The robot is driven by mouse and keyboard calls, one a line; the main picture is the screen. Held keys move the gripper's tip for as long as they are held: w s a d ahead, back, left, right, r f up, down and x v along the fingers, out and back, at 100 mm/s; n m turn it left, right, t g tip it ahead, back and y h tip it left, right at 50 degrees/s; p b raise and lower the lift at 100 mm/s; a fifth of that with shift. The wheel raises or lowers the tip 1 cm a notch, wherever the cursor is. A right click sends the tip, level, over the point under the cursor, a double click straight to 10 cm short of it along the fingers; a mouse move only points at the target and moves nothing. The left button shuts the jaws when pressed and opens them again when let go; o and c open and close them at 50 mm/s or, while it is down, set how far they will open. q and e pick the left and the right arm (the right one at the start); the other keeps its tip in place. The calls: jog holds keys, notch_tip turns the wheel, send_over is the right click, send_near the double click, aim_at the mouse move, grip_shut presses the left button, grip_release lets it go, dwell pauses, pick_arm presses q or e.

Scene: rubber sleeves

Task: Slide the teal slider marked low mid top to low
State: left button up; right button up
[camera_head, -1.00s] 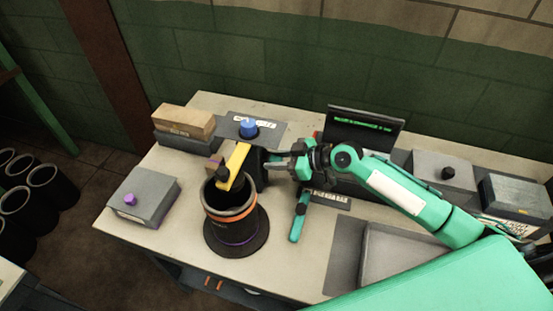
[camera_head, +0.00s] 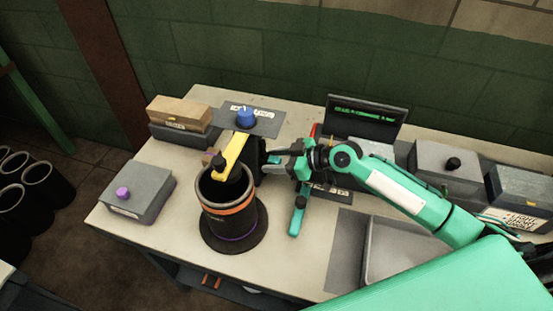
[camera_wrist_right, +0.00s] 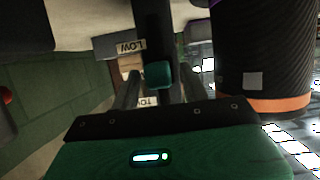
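The teal slider knob (camera_wrist_right: 158,75) shows in the right wrist view on a dark upright post. A LOW label (camera_wrist_right: 130,46) is above it in that picture, and a partly hidden label starting "TO" is below it. My right gripper (camera_wrist_right: 162,88) has its two dark fingers on either side of the knob, with gaps visible. Contact with the knob is not clear. In the head view my right gripper (camera_head: 272,161) reaches in from the right to the dark post (camera_head: 250,158) behind the yellow arm. The knob is hard to make out there. My left gripper is out of view.
A black cylinder with an orange band (camera_head: 229,211) stands close by the post, with the yellow arm (camera_head: 231,157) above it. A blue knob (camera_head: 245,117), a purple-knobbed box (camera_head: 137,195) and a teal bar (camera_head: 297,215) are around. A dark screen (camera_head: 365,118) stands behind my right arm.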

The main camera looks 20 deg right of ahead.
jog(key=b+v, duration=0.1)
jog(key=v, duration=0.2)
jog(key=b+v, duration=0.1)
jog(key=v, duration=0.2)
jog(key=shift+s+f, duration=0.15)
jog(key=shift+f, duration=0.05)
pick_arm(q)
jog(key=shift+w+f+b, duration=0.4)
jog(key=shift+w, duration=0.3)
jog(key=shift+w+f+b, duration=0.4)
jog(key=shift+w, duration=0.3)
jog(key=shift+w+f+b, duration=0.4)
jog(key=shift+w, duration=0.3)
pick_arm(e)
send_near(281, 161)
jog(key=shift+s+d+r, duration=0.7)
jog(key=shift+d+r, duration=0.05)
jog(key=shift+r, duration=0.05)
